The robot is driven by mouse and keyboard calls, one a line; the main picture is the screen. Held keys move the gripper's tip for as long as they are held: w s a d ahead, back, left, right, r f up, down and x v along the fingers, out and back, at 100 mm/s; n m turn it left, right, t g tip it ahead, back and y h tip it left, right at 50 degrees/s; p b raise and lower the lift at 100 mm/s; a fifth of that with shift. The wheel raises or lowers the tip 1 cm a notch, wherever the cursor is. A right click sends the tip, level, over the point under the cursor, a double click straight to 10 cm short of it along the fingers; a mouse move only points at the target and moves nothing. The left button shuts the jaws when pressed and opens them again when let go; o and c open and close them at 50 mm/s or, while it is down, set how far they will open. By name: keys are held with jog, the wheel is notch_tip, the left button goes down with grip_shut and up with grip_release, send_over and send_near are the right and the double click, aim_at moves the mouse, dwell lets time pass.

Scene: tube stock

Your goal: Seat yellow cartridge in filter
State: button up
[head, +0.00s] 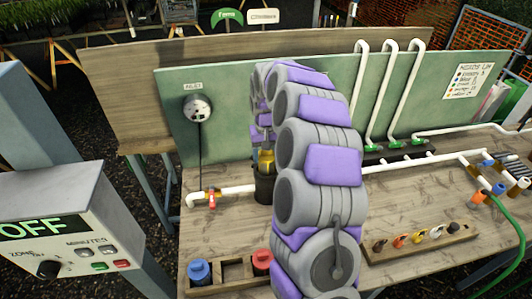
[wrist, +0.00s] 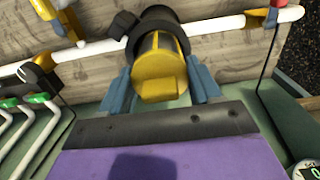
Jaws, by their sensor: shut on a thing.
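The yellow cartridge (head: 266,161) is at the black filter housing (head: 265,188) on the bench's white pipe line. In the wrist view the yellow cartridge (wrist: 160,78) has a ribbed body and a yellow end cap. Its far end meets the black collar of the housing (wrist: 155,18); how deep it sits inside cannot be told. My gripper (wrist: 160,88) is shut on the cartridge, with a blue finger on each side of the cap. In the head view my purple and grey arm hides part of the gripper and housing.
A red-handled valve (head: 212,198) is on the pipe left of the housing. A wooden rack (head: 232,272) with blue and red cartridges stands at the front. A nozzle rack (head: 420,242) lies right. The green back panel (head: 225,130) stands close behind; an OFF controller (head: 60,225) is at left.

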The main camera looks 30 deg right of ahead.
jog(key=shift+d+f, duration=0.15)
jog(key=shift+f, duration=1.85)
dwell(0.6)
jog(key=shift+s+f, duration=0.15)
jog(key=shift+f, duration=0.15)
